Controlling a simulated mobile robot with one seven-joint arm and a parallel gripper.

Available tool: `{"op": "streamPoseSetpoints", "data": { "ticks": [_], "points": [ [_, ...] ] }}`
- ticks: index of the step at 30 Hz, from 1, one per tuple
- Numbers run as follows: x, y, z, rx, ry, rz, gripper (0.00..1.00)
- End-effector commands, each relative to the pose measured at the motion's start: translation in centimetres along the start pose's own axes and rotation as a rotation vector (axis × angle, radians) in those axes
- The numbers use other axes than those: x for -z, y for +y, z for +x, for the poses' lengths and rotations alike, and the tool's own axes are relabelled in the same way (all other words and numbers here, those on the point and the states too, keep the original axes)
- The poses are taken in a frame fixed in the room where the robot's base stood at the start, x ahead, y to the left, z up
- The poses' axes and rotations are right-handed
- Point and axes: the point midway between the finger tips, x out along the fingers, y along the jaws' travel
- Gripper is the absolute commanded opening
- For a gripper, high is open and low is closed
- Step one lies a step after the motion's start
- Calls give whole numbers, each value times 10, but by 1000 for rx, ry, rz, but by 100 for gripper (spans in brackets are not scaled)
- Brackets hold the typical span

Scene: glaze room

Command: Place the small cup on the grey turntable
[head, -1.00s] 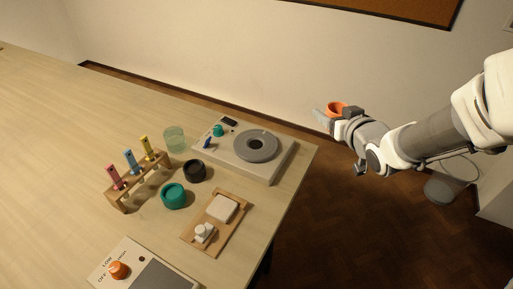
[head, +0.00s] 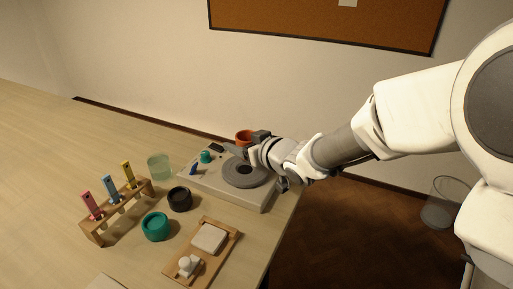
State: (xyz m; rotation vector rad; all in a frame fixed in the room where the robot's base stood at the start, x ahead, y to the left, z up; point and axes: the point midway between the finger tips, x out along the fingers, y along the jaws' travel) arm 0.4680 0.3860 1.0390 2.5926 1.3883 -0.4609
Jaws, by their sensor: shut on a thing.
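The small cup (head: 243,137) is orange and looks upright. My gripper (head: 250,146) is shut on it, at the far right side of the turntable unit. The grey turntable (head: 244,174) is a round disc with a dark centre on a pale box (head: 253,200). In this view the cup shows just behind the disc, over the back of the box. The cup's lower part is partly hidden by my gripper, and I cannot tell how high it is above the box.
A teal knob (head: 206,157) and a blue lever (head: 194,168) sit on the box's left side. A glass (head: 158,168), a black bowl (head: 179,200), a teal bowl (head: 155,227), a tube rack (head: 123,213) and a wooden tray (head: 233,238) stand nearby. The table's left is clear.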

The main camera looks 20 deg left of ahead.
Motion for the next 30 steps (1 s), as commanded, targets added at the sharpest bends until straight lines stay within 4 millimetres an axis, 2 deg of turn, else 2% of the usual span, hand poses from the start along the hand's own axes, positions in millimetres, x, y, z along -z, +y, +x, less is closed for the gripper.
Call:
{"op": "streamPoseSetpoints", "data": {
  "ticks": [3,7,15,27,28,30],
  "points": [
    [-2,-1,14,1,2,0,0],
    [-6,0,19,0,1,0,0],
    [-40,-1,31,1,0,0,0],
    [-45,0,33,-1,2,-1,0],
    [-44,0,32,-1,1,-1,68],
    [-44,0,32,-1,1,-1,81]
  ]
}}
